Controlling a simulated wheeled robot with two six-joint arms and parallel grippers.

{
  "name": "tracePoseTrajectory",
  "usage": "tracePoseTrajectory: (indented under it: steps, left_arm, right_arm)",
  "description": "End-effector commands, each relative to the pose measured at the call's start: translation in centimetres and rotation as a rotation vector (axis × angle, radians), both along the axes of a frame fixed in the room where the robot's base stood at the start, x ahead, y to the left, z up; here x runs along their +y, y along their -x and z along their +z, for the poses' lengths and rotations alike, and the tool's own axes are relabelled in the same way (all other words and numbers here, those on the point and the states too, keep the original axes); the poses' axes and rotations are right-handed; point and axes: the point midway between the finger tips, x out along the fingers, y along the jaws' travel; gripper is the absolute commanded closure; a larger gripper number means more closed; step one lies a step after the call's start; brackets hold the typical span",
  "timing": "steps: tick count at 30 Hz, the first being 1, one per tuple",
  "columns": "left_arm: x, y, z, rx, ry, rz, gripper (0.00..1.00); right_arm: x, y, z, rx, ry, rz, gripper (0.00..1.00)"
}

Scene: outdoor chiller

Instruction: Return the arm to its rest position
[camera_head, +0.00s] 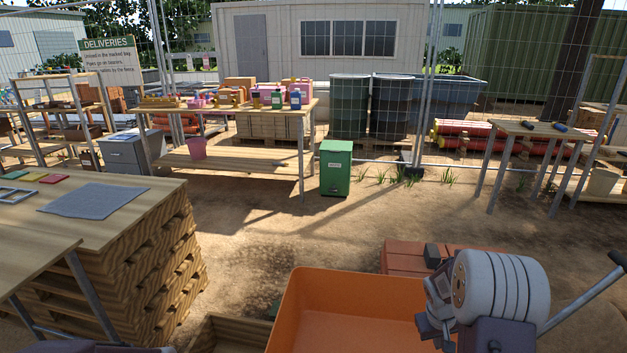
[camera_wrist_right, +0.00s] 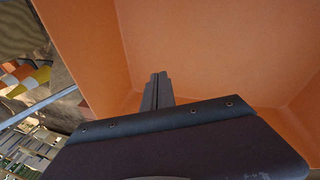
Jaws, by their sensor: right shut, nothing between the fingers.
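My right gripper (camera_wrist_right: 158,90) is shut with nothing between its fingers. In the right wrist view its fingers point into an orange tub (camera_wrist_right: 215,50), whose walls and floor fill most of the view. In the head view my right arm, with its white ribbed housing, stands at the lower right, over the right side of the orange tub (camera_head: 345,308). The fingertips are hard to make out there. My left gripper does not show; only a dark piece, perhaps of my left arm, shows at the bottom left edge.
Red bricks (camera_head: 400,260) lie behind the tub. A stacked wooden table (camera_head: 130,225) with a grey sheet (camera_head: 93,200) stands at the left. A green box (camera_head: 335,168) stands on open sandy ground. A loaded bench (camera_head: 235,160) and a small table (camera_head: 540,130) stand farther back.

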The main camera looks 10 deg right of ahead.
Motion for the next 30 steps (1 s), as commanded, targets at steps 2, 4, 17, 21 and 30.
tracePoseTrajectory:
  steps: [2, 4, 17, 21, 30]
  left_arm:
    - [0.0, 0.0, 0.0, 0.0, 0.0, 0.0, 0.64]
    - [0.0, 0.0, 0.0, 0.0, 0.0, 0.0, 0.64]
    - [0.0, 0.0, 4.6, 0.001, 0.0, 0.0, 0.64]
    - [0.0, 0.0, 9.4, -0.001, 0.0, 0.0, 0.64]
    - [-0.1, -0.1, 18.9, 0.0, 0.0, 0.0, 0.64]
  right_arm:
    - [6.0, -0.5, 2.9, -0.043, -0.022, 0.087, 1.0]
    - [10.4, 0.5, 4.4, -0.062, -0.057, 0.134, 1.0]
    - [21.7, 13.2, 8.5, 0.031, -0.282, 0.07, 1.0]
    - [21.6, 13.1, 13.2, 0.031, -0.281, 0.07, 1.0]
    - [21.5, 13.1, 22.8, 0.031, -0.28, 0.07, 1.0]
